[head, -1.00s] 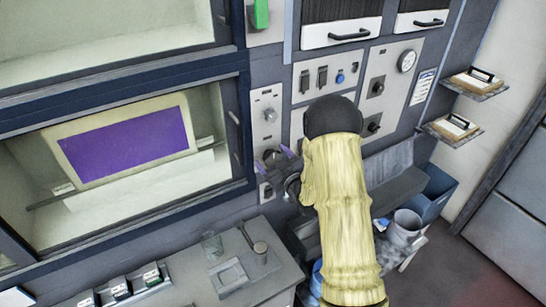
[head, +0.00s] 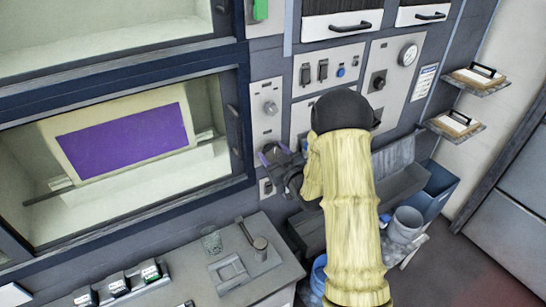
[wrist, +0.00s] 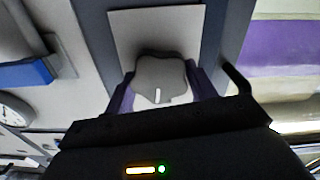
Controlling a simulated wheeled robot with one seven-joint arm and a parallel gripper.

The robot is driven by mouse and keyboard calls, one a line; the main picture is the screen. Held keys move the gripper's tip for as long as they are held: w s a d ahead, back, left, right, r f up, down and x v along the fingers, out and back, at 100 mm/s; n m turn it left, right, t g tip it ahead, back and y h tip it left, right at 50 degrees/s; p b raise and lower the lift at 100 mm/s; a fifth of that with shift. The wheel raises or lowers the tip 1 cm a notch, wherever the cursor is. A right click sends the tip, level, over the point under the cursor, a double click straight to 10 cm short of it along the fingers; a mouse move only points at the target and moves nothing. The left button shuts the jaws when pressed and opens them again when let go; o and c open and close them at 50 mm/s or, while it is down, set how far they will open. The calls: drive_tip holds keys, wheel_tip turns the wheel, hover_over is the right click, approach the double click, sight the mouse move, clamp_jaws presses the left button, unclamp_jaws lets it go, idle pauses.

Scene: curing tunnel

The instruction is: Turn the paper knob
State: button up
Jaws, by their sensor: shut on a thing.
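A grey lobed knob (wrist: 160,70) with a white mark sits between the two purple fingers of my gripper (wrist: 161,84) in the wrist view. The fingers are shut on its two sides. Behind it is a pale rectangular plate (wrist: 125,35). In the head view my gripper (head: 272,153) is at the lower part of a narrow grey control panel (head: 266,93), beside the lower window. My gripper mostly hides the held knob there. Another round knob (head: 270,107) shows just above on the same panel. I cannot read any label naming the knobs.
A window with a purple sheet (head: 125,142) is on the left. A wider panel with switches and a gauge (head: 408,53) is on the right. Below stands a grey counter (head: 200,275) with small items. A blue bin (head: 433,190) and a bucket (head: 403,226) stand lower right.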

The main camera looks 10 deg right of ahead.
drive_tip(key=m+b, duration=0.3)
drive_tip(key=shift+d+f, duration=0.1)
drive_tip(key=shift+f, duration=0.1)
drive_tip(key=m+b, duration=0.1)
drive_tip(key=m, duration=0.2)
drive_tip(key=shift+b, duration=0.3)
drive_tip(key=m+b, duration=0.1)
drive_tip(key=m, duration=0.5)
drive_tip(key=shift+d+r, duration=0.1)
drive_tip(key=o, duration=1)
